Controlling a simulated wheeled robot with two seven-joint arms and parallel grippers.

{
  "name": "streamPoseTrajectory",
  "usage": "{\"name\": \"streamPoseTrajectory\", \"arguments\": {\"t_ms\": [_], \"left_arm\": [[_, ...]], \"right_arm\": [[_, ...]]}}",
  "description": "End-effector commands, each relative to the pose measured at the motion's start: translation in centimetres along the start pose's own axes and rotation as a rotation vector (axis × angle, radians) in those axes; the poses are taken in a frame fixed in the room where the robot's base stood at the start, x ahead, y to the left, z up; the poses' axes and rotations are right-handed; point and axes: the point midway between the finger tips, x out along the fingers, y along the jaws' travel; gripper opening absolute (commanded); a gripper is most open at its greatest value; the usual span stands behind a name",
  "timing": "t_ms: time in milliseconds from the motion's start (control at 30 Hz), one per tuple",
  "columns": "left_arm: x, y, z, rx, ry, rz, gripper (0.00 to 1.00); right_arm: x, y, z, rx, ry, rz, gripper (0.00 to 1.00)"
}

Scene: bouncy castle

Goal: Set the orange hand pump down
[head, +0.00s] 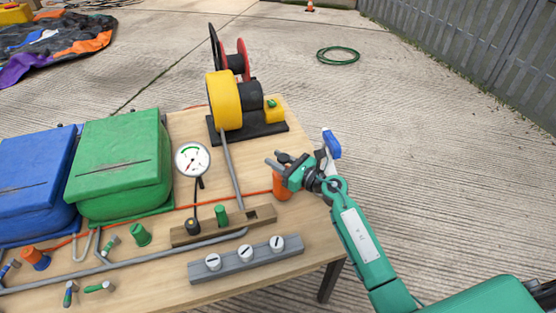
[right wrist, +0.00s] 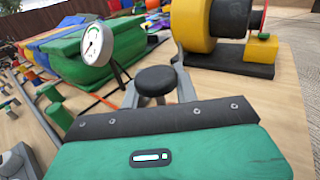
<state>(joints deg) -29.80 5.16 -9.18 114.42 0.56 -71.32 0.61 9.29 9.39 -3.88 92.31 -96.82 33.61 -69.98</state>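The orange hand pump (head: 282,185) is upright under my right gripper (head: 277,161), at the right side of the wooden table. My fingers hide its upper part in the head view. In the right wrist view its round black top (right wrist: 156,79) shows between the two grey fingers of my right gripper (right wrist: 158,98), which close in just below it. The gripper looks shut on the pump. I cannot tell whether the pump's base touches the table. My left gripper is in neither view.
A yellow and black blower (head: 226,100) stands behind the pump. A pressure gauge (head: 192,160), a wooden block (head: 190,235) and a grey rail with white knobs (head: 205,269) are to the left. Green (head: 120,160) and blue (head: 35,180) bundles stand farther left. The table's right edge is close.

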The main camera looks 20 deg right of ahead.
Motion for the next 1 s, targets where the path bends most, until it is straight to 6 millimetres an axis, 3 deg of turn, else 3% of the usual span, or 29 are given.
{"name": "streamPoseTrajectory", "arguments": {"t_ms": [167, 333, 633, 800, 1000], "left_arm": [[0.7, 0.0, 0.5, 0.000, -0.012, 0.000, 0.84], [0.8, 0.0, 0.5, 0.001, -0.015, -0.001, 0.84], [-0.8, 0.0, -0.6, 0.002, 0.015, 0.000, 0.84], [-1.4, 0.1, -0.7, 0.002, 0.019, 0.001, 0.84], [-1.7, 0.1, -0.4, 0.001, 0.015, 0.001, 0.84]], "right_arm": [[-0.9, 0.0, 0.1, -0.001, 0.002, -0.001, 0.30], [-4.5, 0.0, -0.1, -0.002, 0.004, 0.000, 0.30], [-10.2, 0.0, 0.0, -0.001, 0.003, 0.000, 0.30], [-11.7, 0.0, 0.1, 0.000, 0.001, 0.000, 0.30], [-12.1, 0.0, 0.3, 0.000, 0.000, 0.000, 0.30]]}}
